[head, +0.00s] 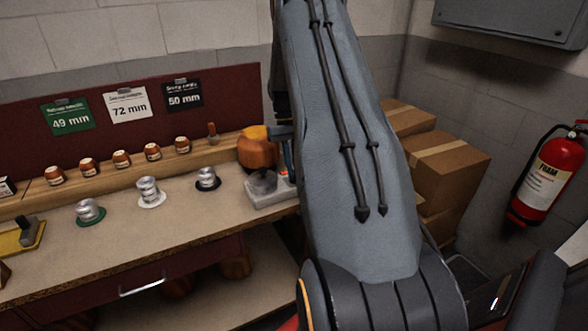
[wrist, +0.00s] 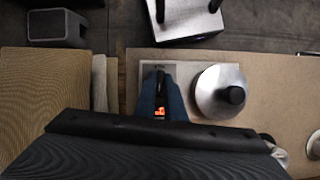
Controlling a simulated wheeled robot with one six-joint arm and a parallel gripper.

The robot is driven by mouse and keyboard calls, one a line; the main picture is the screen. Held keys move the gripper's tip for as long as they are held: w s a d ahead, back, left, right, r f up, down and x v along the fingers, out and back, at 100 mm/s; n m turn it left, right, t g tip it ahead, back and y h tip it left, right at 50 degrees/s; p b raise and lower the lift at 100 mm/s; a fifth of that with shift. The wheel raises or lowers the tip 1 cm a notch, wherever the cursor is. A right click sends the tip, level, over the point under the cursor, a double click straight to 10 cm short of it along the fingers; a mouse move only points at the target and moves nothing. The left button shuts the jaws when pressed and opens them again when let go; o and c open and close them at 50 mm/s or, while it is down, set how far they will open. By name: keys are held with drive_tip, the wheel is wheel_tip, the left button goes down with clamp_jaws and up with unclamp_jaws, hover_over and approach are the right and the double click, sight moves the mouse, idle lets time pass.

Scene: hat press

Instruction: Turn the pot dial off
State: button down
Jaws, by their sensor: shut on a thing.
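The pot (head: 262,183) stands on a pale base at the right end of the bench. The wrist view shows it from above as a round metal lid with a black knob (wrist: 234,95). My gripper (wrist: 160,98) points down beside the pot, over the pale base plate (wrist: 146,72). Its two blue fingers are shut on a narrow dark piece, apparently the dial (wrist: 160,78). The fingers hide most of the dial, so its setting cannot be read. In the head view my arm hides most of the gripper.
A copper-orange rounded object (head: 257,152) stands just behind the pot. Several small metal pieces on discs and a row of brown-and-white jars line the bench (head: 120,235) to the left. Stacked cardboard boxes (head: 447,168) are beyond the bench's right end.

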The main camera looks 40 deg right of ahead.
drive_tip(key=shift+a+n, duration=0.1)
drive_tip(key=shift+n, duration=0.5)
drive_tip(key=shift+n+h, duration=0.3)
drive_tip(key=c, duration=1.8)
unclamp_jaws()
drive_tip(key=shift+c, duration=0.2)
drive_tip(key=b+v, duration=0.2)
drive_tip(key=v, duration=0.5)
drive_tip(key=shift+w+r, duration=0.2)
drive_tip(key=shift+r, duration=0.15)
